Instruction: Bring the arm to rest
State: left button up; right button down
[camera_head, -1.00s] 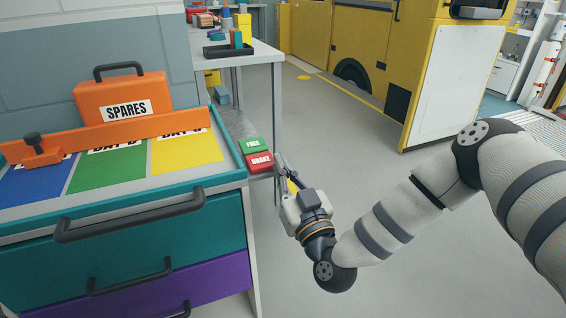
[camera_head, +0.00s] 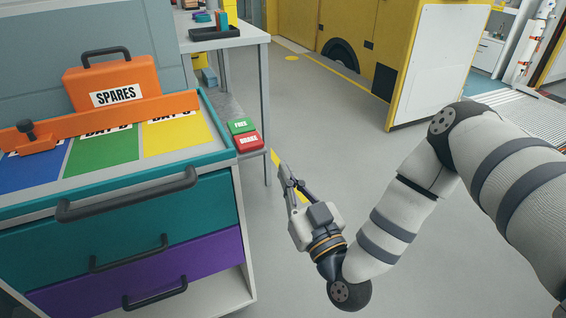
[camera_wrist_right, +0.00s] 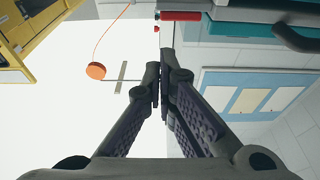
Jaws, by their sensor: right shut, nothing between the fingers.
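My right gripper (camera_head: 285,172) is in the head view, right of the red BRAKE button and apart from it. Its fingers are shut with nothing between them and point up and away from me over the floor. In the right wrist view its shut fingertips (camera_wrist_right: 160,75) meet near the middle of the picture. My right arm reaches in from the right edge, bent at the elbow, with open air around it. My left gripper is not in view.
A teal and purple drawer cart (camera_head: 215,208) stands at the left, with an orange SPARES case (camera_head: 115,80) on top. At its right edge are a green FREE button (camera_head: 241,126) and a red BRAKE button (camera_head: 249,142). A yellow vehicle (camera_head: 400,60) stands behind. Floor right of the cart is clear.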

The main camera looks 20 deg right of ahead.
dwell(0.4)
